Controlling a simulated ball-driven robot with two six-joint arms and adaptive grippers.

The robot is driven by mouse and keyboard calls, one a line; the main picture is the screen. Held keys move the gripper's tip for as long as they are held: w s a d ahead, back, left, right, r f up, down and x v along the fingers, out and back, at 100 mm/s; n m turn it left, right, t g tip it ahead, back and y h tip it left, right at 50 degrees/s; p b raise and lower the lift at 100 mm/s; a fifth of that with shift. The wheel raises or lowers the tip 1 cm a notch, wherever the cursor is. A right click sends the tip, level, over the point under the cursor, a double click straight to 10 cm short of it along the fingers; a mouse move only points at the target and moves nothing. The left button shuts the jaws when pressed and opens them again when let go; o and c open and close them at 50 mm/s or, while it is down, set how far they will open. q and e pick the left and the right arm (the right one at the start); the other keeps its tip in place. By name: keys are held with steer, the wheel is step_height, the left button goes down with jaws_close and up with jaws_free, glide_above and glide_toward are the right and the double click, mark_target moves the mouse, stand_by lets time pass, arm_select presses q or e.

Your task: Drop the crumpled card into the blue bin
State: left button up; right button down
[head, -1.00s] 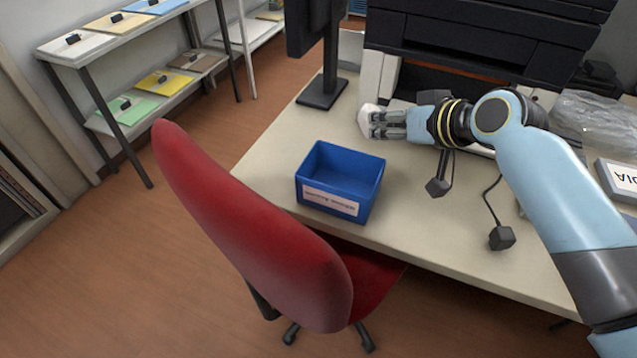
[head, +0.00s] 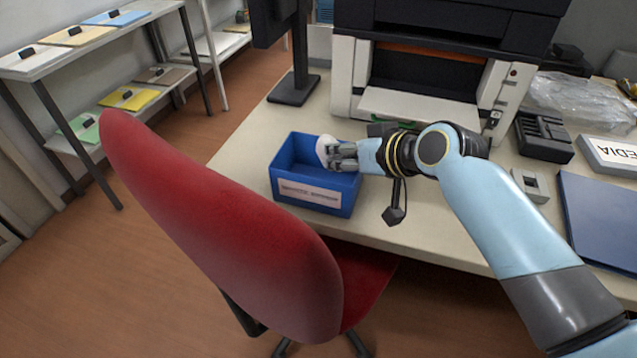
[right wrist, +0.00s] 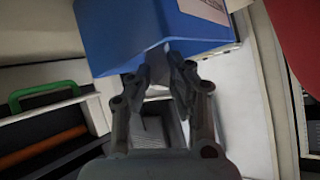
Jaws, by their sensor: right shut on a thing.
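The crumpled card (head: 326,152) is a small whitish lump at the tips of my right gripper (head: 343,154) in the head view. The gripper is shut on it. Gripper and card show over the right part of the opening of the blue bin (head: 290,178), an open box with a white label on its front. I cannot tell exactly how high above the bin floor the card is. In the right wrist view the gripper fingers (right wrist: 162,66) are in front of the blue bin (right wrist: 135,30); the card cannot be made out there. My left gripper is not in view.
A printer (head: 430,80) stands behind the bin on the desk (head: 245,130). A monitor stand (head: 293,88) is to its left. A red chair (head: 215,225) is in front of the desk. A dark blue folder (head: 605,215) and a black cartridge (head: 543,137) lie at right.

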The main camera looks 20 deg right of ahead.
steer(key=shift+r, duration=0.1)
steer(key=c, duration=1.2)
jaws_free()
steer(key=v, duration=1.2)
